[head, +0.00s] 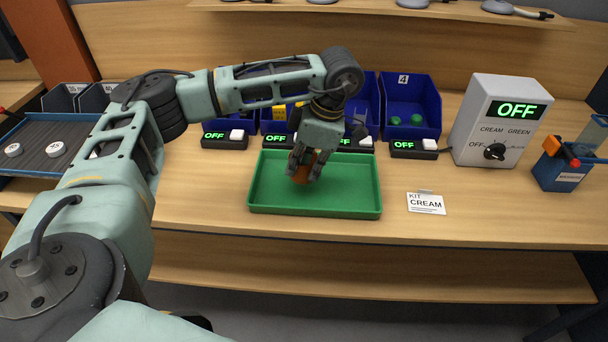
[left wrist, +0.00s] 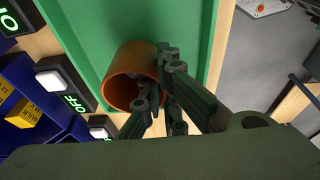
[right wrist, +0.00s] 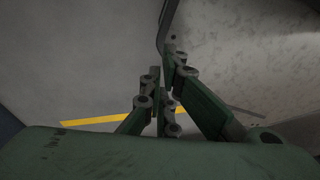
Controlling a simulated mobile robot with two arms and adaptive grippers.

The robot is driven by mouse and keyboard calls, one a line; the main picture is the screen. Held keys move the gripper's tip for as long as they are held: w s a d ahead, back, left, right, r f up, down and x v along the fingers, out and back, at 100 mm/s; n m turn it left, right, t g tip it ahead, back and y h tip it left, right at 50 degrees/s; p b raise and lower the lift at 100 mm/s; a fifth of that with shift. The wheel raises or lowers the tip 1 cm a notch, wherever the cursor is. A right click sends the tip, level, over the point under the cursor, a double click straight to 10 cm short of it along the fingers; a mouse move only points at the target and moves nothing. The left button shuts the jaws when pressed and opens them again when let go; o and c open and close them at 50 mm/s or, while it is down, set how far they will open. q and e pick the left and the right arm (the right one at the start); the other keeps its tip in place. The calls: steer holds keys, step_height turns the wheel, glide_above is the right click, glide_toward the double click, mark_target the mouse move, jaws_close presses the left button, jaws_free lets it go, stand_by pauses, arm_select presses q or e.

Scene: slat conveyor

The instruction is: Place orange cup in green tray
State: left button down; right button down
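The orange cup (head: 301,172) is over the green tray (head: 268,205), within its outline in the head view. My left gripper (head: 305,172) reaches down over the tray and is shut on the cup's wall. In the left wrist view the cup (left wrist: 122,70) shows its open rim toward the camera, and the fingers (left wrist: 160,75) close across that rim. I cannot tell whether the cup touches the tray floor. My right gripper (right wrist: 162,72) shows only in its own wrist view; its fingers are close together, with nothing between them.
Blue bins stand behind the tray; one (head: 408,110) holds green balls. Switch boxes (head: 413,149) reading OFF line the tray's back. A white selector box (head: 500,120) and a KIT CREAM card (head: 426,203) are at right. A dark slat conveyor (head: 45,135) is at left.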

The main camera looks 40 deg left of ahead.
mark_target(303, 182)
arm_select(q)
step_height(303, 182, down, 3)
steer(key=shift+r+p, duration=0.2)
steer(key=shift+p, duration=0.15)
steer(key=shift+f, duration=0.6)
steer(key=c, duration=2)
jaws_free()
arm_select(e)
steer(key=shift+s+r, duration=0.4)
steer(key=shift+s, duration=0.15)
arm_select(q)
steer(key=shift+r, duration=0.15)
arm_select(e)
steer(key=shift+d+r, duration=0.1)
